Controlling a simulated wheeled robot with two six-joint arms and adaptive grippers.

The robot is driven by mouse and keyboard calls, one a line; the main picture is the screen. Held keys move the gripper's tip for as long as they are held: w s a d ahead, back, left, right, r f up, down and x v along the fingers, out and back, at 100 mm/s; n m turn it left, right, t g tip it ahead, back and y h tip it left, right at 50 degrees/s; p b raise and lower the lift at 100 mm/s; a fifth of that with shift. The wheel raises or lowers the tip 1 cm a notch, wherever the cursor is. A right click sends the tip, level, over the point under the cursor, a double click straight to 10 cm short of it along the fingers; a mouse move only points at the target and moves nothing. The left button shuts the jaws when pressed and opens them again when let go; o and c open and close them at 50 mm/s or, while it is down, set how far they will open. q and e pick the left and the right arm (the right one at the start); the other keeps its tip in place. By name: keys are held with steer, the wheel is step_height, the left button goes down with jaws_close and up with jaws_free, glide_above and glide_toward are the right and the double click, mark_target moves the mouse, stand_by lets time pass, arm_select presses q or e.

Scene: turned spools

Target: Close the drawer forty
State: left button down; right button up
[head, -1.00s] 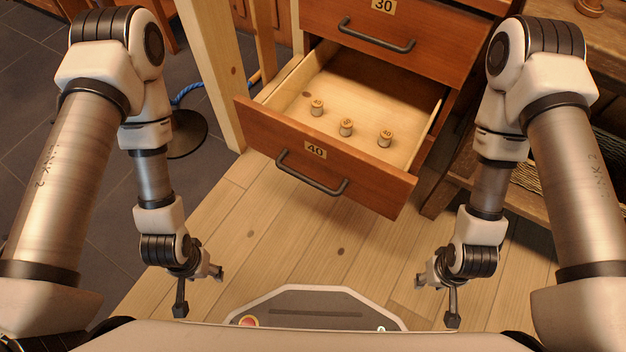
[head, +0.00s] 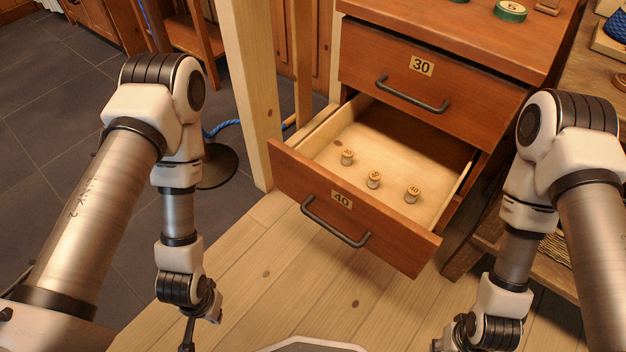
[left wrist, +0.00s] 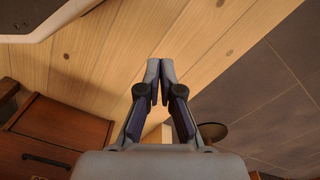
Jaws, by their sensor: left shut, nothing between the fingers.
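The drawer forty (head: 330,203) is pulled out of the wooden cabinet, below the drawer labelled 30. Its front carries a 40 label and a dark bar handle (head: 335,222). Three small turned spools, one of them (head: 374,180) in the middle, stand upright inside it. My left gripper (left wrist: 158,84) is shut and empty in the left wrist view, over the floor, apart from the drawer. In the head view my left arm hangs left of the drawer. My right arm hangs to its right; its fingers are cut off by the lower edge.
The drawer thirty (head: 421,75) above is shut or nearly so. A pale wooden post (head: 252,100) stands left of the cabinet, with a dark round base (head: 218,168) and blue cord beyond. A green round piece (head: 510,10) lies on the cabinet top. Floor before the drawer is clear.

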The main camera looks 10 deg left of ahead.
arm_select(q)
steer(key=w+d+r+m+t+h+p, duration=0.1)
steer(key=w+d+r+m+t+h, duration=0.3)
steer(key=m, duration=0.6)
steer(key=w+d+r+m+t+h+p, duration=0.1)
steer(key=w+d+r+m+t+p, duration=0.15)
steer(key=w+m, duration=0.55)
steer(key=w+a+r+m+t+h+p, duration=0.1)
steer(key=w+a+r+m+t+p, duration=0.15)
steer(key=r, duration=0.45)
steer(key=w+a+r+m+t+p, duration=0.1)
steer(key=a+r+m+t+p, duration=0.15)
steer(key=r, duration=0.35)
steer(key=w+a+r+m+t+h+p, duration=0.1)
steer(key=w+r+p, duration=0.15)
steer(key=r, duration=0.45)
steer(key=b, duration=0.4)
glide_toward(272, 147)
steer(key=x, duration=0.6)
steer(key=shift+w+d+f, duration=0.1)
steer(key=shift+f, duration=0.05)
steer(key=shift+w+d, duration=0.1)
steer(key=shift+w, duration=0.15)
